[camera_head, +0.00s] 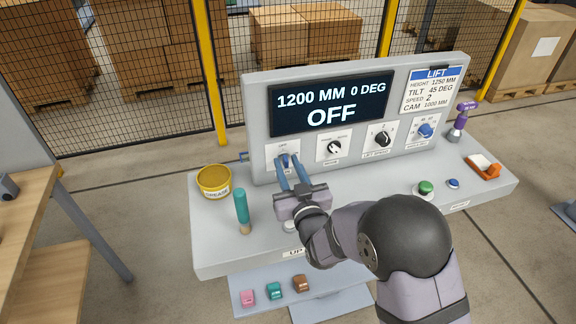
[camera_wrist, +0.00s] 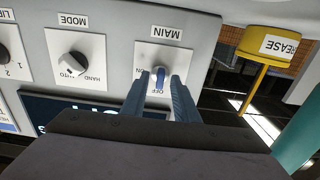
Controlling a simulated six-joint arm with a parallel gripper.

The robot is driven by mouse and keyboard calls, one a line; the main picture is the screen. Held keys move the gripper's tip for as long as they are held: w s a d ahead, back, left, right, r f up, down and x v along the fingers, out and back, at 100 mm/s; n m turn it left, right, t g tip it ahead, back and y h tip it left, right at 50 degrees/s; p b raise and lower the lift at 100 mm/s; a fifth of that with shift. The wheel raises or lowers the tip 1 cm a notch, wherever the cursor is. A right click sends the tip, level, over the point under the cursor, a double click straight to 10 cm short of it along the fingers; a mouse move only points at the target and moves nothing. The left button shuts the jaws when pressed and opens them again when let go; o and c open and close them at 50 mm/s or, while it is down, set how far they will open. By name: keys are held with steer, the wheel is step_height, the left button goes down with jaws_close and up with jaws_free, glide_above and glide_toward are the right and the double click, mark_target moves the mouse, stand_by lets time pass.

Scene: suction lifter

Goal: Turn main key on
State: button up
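The main key (camera_head: 285,160) is a small blue knob on a white plate at the left of the console's upright panel. In the wrist view the key (camera_wrist: 160,76) sits under the MAIN label, with OFF and ON marked on its plate. My gripper (camera_head: 293,161) reaches the panel with its two blue fingers on either side of the key. In the wrist view my gripper (camera_wrist: 160,79) appears open, with narrow gaps beside the key; contact is hard to tell. The display (camera_head: 331,105) reads 1200 MM, 0 DEG, OFF.
The mode knob (camera_head: 334,147) is just right of the key, with other dials beyond. A yellow grease tin (camera_head: 213,182) and a teal-handled tool (camera_head: 241,208) stand left of my gripper. A green button (camera_head: 426,188) and an orange tray (camera_head: 484,171) are at the right.

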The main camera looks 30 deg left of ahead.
jaws_close()
steer(key=shift+f+m+b, duration=0.1)
steer(key=shift+m+b, duration=0.2)
steer(key=shift+b, duration=0.2)
steer(key=shift+f+m+b, duration=0.1)
steer(key=shift+m+b, duration=0.8)
steer(key=shift+b, duration=0.2)
steer(key=m+b, duration=1.5)
steer(key=shift+d+m, duration=0.1)
steer(key=shift+m, duration=0.2)
